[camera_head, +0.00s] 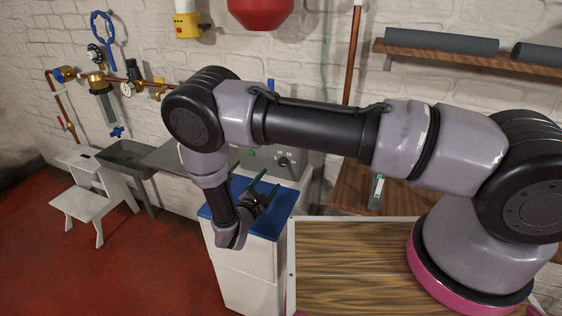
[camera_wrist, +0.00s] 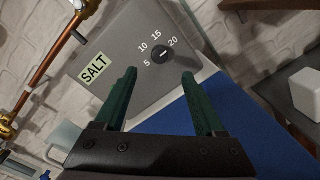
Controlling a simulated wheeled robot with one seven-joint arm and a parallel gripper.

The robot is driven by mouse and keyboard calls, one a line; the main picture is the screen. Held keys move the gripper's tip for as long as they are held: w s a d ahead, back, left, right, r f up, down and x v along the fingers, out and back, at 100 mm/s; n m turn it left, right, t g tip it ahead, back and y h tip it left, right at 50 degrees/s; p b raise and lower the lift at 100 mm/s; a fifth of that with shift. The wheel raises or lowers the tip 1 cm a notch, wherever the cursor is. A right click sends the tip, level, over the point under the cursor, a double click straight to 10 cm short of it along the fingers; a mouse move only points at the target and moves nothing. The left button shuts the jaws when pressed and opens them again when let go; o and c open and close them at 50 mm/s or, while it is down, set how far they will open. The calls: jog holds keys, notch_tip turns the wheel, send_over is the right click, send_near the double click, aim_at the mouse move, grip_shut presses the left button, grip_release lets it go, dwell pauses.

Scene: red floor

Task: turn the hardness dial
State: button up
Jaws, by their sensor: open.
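The hardness dial (camera_wrist: 163,54) is a round black knob with a light pointer mark, on a grey panel (camera_wrist: 118,55) with the numbers 5, 10, 15 and 20 around it. A pale green label reading SALT (camera_wrist: 94,69) is beside it. In the head view the dial (camera_head: 283,161) is on the front of a grey unit, behind my arm. My gripper (camera_wrist: 160,76) has two dark green fingers spread apart with nothing between them. In the wrist view the dial shows just beyond the fingertips, between them. In the head view my gripper (camera_head: 268,188) is above the blue top, short of the panel.
A white cabinet with a blue top (camera_head: 283,203) stands below my gripper. A wooden surface (camera_head: 345,270) is to its right. A sink (camera_head: 128,155), a white step stool (camera_head: 90,205) and wall pipes with valves (camera_head: 97,78) are at the left. Red floor is clear at lower left.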

aim_at(282, 164)
jog(key=shift+w+f, duration=0.15)
jog(key=x, duration=1)
jog(key=shift+w, duration=0.2)
grip_shut()
